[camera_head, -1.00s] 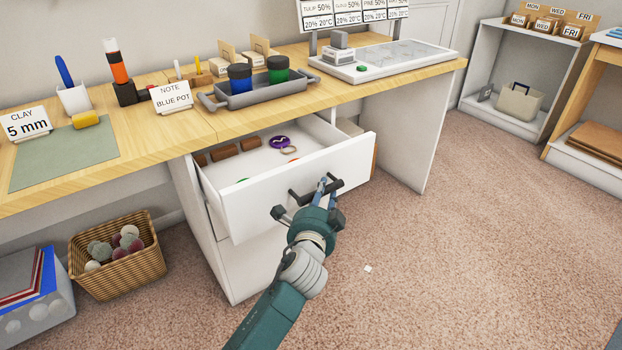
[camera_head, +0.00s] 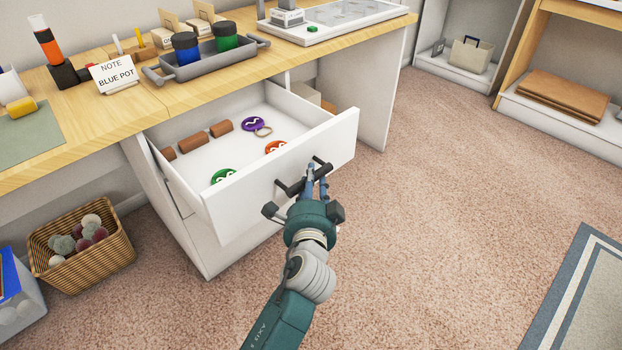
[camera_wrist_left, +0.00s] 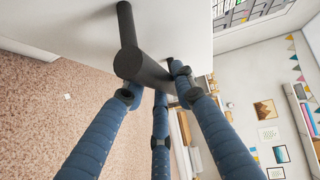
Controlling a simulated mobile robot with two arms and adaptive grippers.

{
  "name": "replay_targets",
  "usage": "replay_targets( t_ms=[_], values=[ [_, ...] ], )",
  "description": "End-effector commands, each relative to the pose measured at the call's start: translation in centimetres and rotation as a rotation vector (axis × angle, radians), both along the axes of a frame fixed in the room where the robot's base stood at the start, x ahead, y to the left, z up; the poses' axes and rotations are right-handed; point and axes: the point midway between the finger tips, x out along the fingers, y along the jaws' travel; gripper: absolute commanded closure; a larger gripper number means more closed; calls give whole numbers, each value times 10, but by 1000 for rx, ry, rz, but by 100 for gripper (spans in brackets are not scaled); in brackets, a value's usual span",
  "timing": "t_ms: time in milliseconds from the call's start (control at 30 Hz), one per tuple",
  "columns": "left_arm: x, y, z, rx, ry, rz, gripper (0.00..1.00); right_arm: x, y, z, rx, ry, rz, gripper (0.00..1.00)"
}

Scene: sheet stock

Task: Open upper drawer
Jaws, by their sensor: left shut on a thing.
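The upper drawer (camera_head: 285,185) of the white desk is pulled well out. Inside it lie several brown blocks, a purple disc (camera_head: 253,124) with a ring, an orange disc (camera_head: 275,147) and a green disc (camera_head: 223,176). My left gripper (camera_head: 312,180) is shut on the dark bar handle (camera_head: 291,187) of the drawer front. In the left wrist view, its blue fingers are around the handle (camera_wrist_left: 150,70), close to the white drawer front. My right gripper is not in view.
The desk top holds a grey tray (camera_head: 215,69) with blue and green pots, and a note card (camera_head: 113,75). A wicker basket (camera_head: 82,265) stands on the floor at left.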

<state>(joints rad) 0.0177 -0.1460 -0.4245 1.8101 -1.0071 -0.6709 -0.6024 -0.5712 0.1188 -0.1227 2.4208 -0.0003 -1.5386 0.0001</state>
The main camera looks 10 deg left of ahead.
Motion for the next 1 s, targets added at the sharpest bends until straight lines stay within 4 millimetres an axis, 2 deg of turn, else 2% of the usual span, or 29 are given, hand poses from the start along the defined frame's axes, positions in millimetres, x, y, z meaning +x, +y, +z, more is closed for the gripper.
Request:
replay_targets(
  t_ms=[67, 100, 167, 200, 567, 667, 1000],
  values=[
    [0, 0, -1, -4, 2, 0, 100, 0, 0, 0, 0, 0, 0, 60],
    [0, 0, -1, -4, 2, 0, 68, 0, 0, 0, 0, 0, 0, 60],
    [0, 0, -1, -3, 2, 0, 56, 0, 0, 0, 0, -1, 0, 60],
    [0, 0, -1, -3, 2, 0, 54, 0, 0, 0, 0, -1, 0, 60],
    [-6, -1, 0, -1, 1, 0, 54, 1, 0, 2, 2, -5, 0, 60],
    [-19, -2, 1, -2, 3, 0, 54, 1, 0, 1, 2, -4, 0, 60],
    [-90, -10, 10, -3, 5, 0, 54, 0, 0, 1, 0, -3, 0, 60]
  ],
)
